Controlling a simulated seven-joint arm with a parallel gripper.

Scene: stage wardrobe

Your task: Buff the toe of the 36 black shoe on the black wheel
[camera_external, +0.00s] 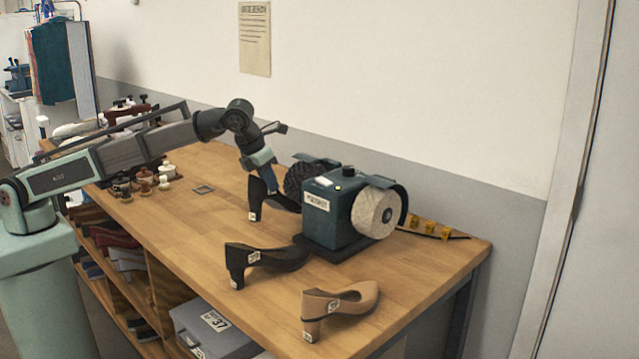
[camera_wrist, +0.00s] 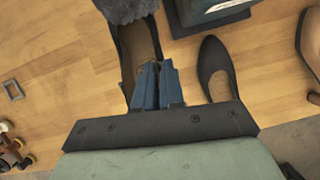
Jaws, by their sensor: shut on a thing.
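My gripper (camera_external: 262,165) is shut on a black heeled shoe (camera_external: 256,197) at the left of the buffing machine. In the wrist view, the blue fingers (camera_wrist: 157,72) grip the heel end of this shoe (camera_wrist: 137,45), whose toe points away from me. The black wheel (camera_external: 299,180) is on the machine's left side. In the wrist view, the wheel (camera_wrist: 124,9) covers the toe, so I cannot tell whether they touch. A second black shoe (camera_external: 268,256) stands apart in front of the machine. The heel labels are too small to read.
The blue-grey buffing machine (camera_external: 328,212) has a white wheel (camera_external: 376,213) on its right. A tan shoe (camera_external: 338,301) stands at the table's front right. Small pots (camera_external: 146,187) stand at the left.

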